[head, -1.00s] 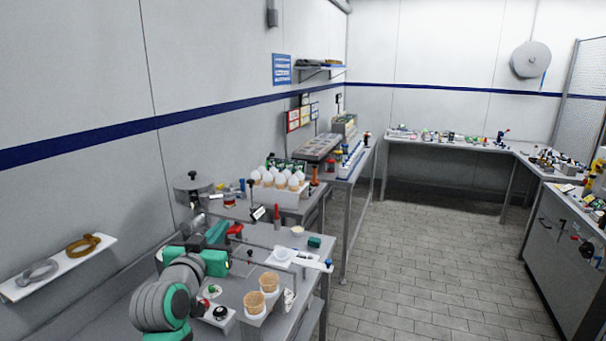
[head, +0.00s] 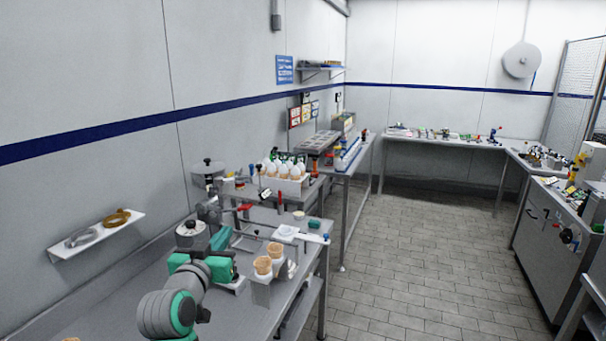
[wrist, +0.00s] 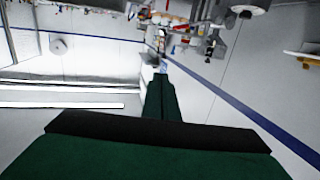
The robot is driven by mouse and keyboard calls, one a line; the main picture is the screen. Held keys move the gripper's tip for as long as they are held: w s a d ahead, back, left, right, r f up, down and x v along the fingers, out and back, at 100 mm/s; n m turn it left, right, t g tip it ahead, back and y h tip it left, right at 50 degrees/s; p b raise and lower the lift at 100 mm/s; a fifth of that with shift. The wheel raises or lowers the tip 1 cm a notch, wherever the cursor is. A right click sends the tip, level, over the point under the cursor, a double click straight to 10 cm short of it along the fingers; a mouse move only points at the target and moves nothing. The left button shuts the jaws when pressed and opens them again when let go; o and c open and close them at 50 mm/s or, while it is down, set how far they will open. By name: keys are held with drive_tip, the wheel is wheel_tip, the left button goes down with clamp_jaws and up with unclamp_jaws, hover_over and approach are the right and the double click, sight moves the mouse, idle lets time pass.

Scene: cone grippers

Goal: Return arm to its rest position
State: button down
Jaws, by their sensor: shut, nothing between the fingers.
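My arm (head: 175,295), grey and green, is folded at the lower left of the head view, in front of the bench. Its far end overlaps the bench clutter, so I cannot clearly make out my gripper there. In the wrist view my gripper (wrist: 160,76) shows as long dark green fingers, together and with nothing between them. The wrist view is upside down, with the bench things at its top and the blue wall stripe at right.
The bench (head: 110,315) holds cones (head: 263,265) in a white stand, a white dish (head: 286,232) and a carton of white-topped cones (head: 287,182). Tiled floor (head: 410,260) is open at right.

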drive_tip(key=s+d+f+n+y, duration=0.1)
drive_tip(key=s+d+f, duration=0.15)
drive_tip(key=f, duration=0.75)
drive_tip(key=s+d+f+n+y, duration=0.1)
drive_tip(key=s+d+f, duration=0.15)
drive_tip(key=f, duration=0.65)
drive_tip(key=s+d+f+n+g, duration=0.1)
drive_tip(key=s+d+f, duration=0.2)
drive_tip(key=s+f, duration=0.35)
drive_tip(key=s+d+f, duration=0.3)
drive_tip(key=s+f, duration=0.3)
drive_tip(key=f, duration=0.2)
drive_tip(key=s+d+f, duration=0.2)
drive_tip(key=s, duration=0.7)
drive_tip(key=s+d+f+g, duration=0.1)
drive_tip(key=s+d+f, duration=0.1)
drive_tip(key=s, duration=0.7)
drive_tip(key=s+d+f, duration=0.2)
drive_tip(key=s+d, duration=0.1)
drive_tip(key=s, duration=0.6)
drive_tip(key=s+d+r+m, duration=0.1)
drive_tip(key=s+r, duration=0.3)
drive_tip(key=s, duration=0.4)
drive_tip(key=shift+s+d+m, duration=0.15)
drive_tip(key=shift+s+m, duration=0.1)
drive_tip(key=shift+m, duration=0.25)
drive_tip(key=c, duration=2.5)
unclamp_jaws()
drive_tip(key=shift+r, duration=0.1)
